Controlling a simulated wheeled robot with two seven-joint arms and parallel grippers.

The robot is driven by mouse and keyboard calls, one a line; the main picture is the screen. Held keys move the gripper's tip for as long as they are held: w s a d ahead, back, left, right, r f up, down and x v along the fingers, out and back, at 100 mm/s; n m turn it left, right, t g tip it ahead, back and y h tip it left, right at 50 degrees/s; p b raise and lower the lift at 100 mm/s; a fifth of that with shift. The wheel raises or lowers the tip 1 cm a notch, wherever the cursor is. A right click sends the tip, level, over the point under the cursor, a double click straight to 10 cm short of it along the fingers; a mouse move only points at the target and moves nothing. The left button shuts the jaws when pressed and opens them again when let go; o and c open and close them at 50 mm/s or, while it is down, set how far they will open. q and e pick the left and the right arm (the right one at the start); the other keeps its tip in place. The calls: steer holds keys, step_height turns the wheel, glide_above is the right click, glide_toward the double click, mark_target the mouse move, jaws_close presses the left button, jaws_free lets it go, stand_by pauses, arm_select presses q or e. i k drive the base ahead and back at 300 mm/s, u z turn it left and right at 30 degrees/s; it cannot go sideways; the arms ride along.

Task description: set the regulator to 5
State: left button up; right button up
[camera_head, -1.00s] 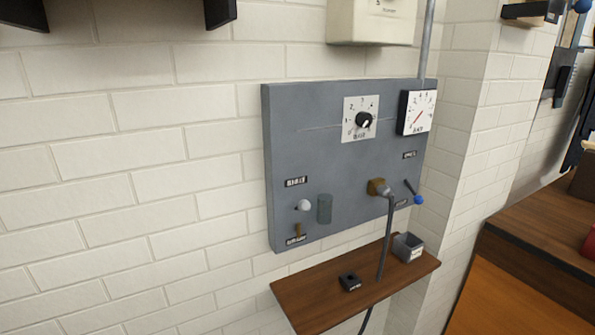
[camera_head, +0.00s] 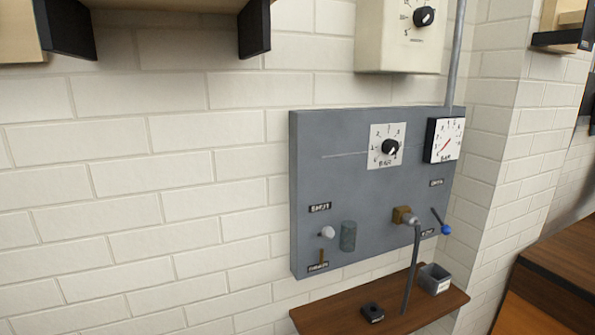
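The grey panel (camera_head: 345,205) is fixed to the white brick wall. A black knob (camera_head: 389,147) with a white pointer mark sits on a white numbered dial plate (camera_head: 375,160) at the panel's upper middle; this appears to be the regulator, and its exact setting is too small to read. A white square gauge (camera_head: 444,140) with a red needle is to its right. Another black knob (camera_head: 424,16) is on a cream box (camera_head: 392,50) above the panel. Neither of my grippers shows.
A brass fitting (camera_head: 403,215) with a hanging grey hose (camera_head: 412,270), a blue-tipped lever (camera_head: 445,229) and a white knob (camera_head: 327,232) are lower on the panel. A workbench (camera_head: 560,265) stands at right.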

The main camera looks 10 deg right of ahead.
mark_target(389, 146)
steer(key=z, duration=0.55)
steer(key=k, duration=1.35)
steer(key=z, duration=1)
steer(key=i, duration=0.45)
steer(key=z, duration=0.9)
steer(key=i, duration=0.7)
steer(key=u, duration=0.7)
steer(key=i, duration=0.45)
steer(key=u, duration=0.45)
